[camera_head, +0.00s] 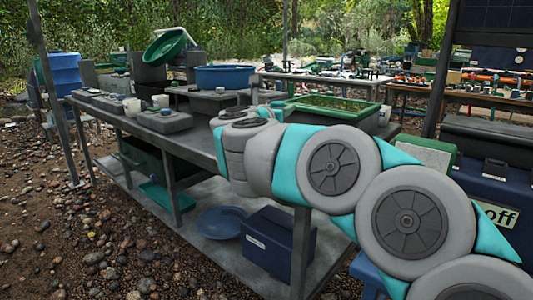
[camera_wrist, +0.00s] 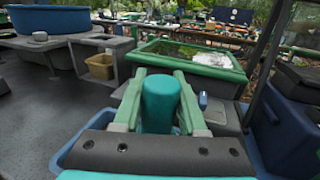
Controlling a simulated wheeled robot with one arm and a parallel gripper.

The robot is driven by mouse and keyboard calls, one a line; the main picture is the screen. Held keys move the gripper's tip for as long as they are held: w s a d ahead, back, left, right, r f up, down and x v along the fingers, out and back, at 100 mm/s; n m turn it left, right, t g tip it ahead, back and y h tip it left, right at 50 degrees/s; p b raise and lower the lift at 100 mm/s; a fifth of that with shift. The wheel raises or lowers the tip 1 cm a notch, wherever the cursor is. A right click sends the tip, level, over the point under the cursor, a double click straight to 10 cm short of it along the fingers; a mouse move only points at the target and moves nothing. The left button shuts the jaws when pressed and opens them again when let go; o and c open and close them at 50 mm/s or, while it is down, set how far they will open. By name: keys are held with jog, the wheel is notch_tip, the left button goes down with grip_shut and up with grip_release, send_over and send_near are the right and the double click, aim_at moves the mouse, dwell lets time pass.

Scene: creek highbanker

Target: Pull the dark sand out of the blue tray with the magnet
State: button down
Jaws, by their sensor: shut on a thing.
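My gripper (camera_wrist: 158,77) is shut on an upright teal cylinder, which looks like the magnet (camera_wrist: 161,103). The cylinder's lower end is hidden behind my wrist. A blue tray (camera_wrist: 64,153) lies below my gripper, with its rim showing at both sides of my wrist. My gripper covers most of its inside, so I cannot see the dark sand or tell whether the magnet touches anything. In the head view my arm hides the gripper, magnet and blue tray.
Beyond the gripper stands a green-rimmed tray (camera_wrist: 230,72), also in the head view (camera_head: 340,103). A small tan bin (camera_wrist: 99,67) and a large blue tub (camera_wrist: 60,45) stand to the left. The grey tabletop (camera_wrist: 35,115) at left is clear.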

jog(key=shift+w+a, duration=0.1)
jog(key=w+a, duration=0.4)
jog(key=a, duration=0.1)
jog(key=shift+a+p, duration=0.2)
jog(key=shift+p, duration=0.25)
dwell(0.8)
jog(key=shift+d, duration=0.1)
jog(key=shift+s+d+b, duration=1.05)
jog(key=shift+d+b, duration=0.1)
jog(key=shift+d, duration=0.25)
jog(key=shift+s+d+b, duration=1.05)
jog(key=shift+d+b, duration=0.1)
jog(key=shift+d, duration=0.2)
jog(key=shift+a, duration=0.1)
